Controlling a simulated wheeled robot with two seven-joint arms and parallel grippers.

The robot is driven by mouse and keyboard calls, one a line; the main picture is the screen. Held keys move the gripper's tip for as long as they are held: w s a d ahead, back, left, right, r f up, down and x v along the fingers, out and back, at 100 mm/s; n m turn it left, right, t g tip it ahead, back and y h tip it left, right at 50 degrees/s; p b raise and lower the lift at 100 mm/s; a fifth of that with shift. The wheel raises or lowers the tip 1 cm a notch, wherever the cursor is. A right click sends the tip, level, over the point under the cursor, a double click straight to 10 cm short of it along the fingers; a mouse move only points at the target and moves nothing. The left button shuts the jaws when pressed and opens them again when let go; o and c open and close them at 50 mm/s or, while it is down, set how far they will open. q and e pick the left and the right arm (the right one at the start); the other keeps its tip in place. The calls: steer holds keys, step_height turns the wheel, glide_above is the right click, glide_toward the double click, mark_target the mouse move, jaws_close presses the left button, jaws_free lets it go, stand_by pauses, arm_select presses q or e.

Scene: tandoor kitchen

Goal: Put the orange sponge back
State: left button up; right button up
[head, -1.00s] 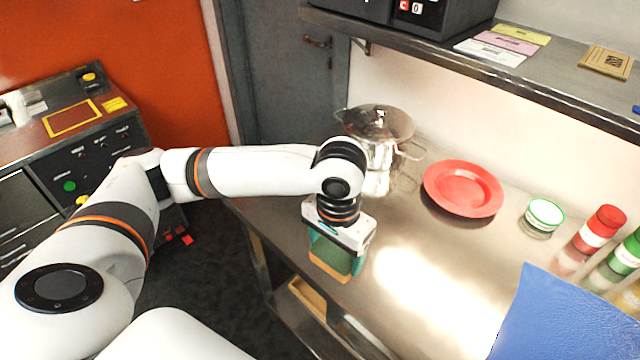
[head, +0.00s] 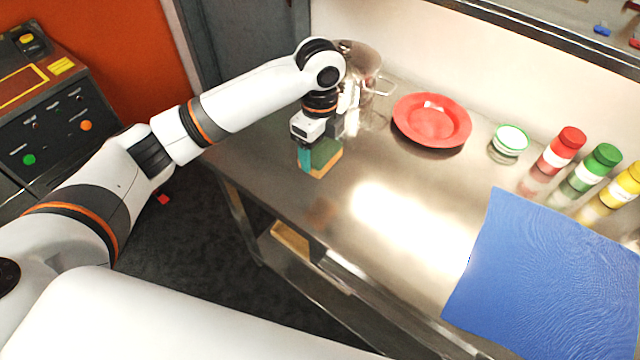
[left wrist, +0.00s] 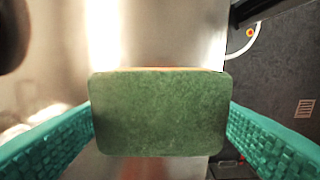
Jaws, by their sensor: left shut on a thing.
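The sponge (head: 324,155) has a green scouring face and an orange body edge. In the head view it is at the left end of the steel counter, under my left gripper (head: 318,150). The gripper's teal fingers are shut on the sponge. In the left wrist view the sponge's green face (left wrist: 158,112) fills the middle, between the two teal fingers. I cannot tell whether the sponge touches the counter or is just above it. My right gripper is not in view.
The steel counter (head: 365,215) is bare in the middle. A steel pot (head: 362,68) stands behind my gripper. A red plate (head: 432,121), a green-rimmed container (head: 510,140), several bottles (head: 561,150) and a blue mat (head: 550,270) lie to the right.

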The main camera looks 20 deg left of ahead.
arm_select(q)
step_height(320, 180, down, 6)
steer(key=shift+r+p, duration=0.25)
steer(key=shift+p, duration=0.3)
step_height(320, 180, down, 4)
steer(key=shift+s+r+p, duration=0.1)
steer(key=shift+r+p, duration=0.15)
steer(key=shift+p, duration=0.1)
steer(key=shift+f, duration=0.45)
steer(key=shift+f, duration=0.15)
steer(key=o, duration=0.9)
step_height(320, 180, up, 12)
steer(key=shift+r+b, duration=0.2)
steer(key=shift+b, duration=1.05)
